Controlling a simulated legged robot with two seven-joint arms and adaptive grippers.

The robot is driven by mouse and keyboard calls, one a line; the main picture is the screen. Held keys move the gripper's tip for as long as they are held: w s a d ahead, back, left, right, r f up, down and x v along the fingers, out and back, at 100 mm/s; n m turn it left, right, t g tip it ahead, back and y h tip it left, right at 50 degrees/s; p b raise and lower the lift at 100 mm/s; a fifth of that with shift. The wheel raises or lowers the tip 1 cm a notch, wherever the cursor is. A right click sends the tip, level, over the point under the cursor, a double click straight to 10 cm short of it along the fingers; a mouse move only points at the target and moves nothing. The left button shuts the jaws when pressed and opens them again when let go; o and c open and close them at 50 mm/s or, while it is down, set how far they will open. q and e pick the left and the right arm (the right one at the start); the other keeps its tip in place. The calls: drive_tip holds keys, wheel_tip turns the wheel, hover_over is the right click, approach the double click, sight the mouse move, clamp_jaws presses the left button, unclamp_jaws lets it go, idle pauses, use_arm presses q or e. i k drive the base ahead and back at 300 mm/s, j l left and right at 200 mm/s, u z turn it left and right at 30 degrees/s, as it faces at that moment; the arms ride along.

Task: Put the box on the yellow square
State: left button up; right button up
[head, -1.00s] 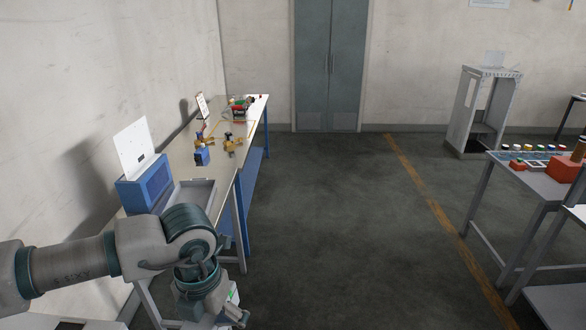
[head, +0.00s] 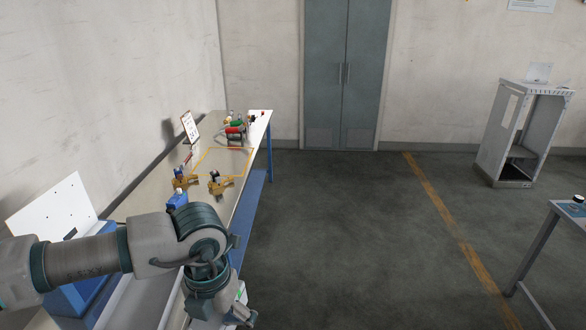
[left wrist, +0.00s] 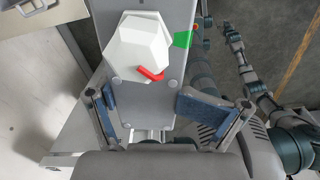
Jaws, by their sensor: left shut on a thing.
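My left gripper (head: 235,315) is low in the head view, mostly hidden by its wrist. The yellow square (head: 228,148) is an outline on the far part of the long table, well ahead of the gripper. In the left wrist view, what looks like my right gripper (left wrist: 234,38) hangs to the right; its jaws are unclear.
The long table (head: 238,190) runs along the left wall. Yellow-brown tools (head: 220,184), a blue bottle (head: 177,200) and red and green items (head: 235,130) stand on it. A blue bin (head: 82,297) is at its near end.

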sight(227, 163)
drive_tip(key=i, duration=2.55)
drive_tip(key=i+u, duration=0.15)
drive_tip(key=i, duration=0.45)
drive_tip(key=i+l, duration=0.15)
drive_tip(key=i, duration=0.5)
drive_tip(key=i+l+u, duration=0.1)
drive_tip(key=i+u, duration=0.3)
drive_tip(key=i+l+u, duration=0.7)
drive_tip(key=i+u, duration=0.15)
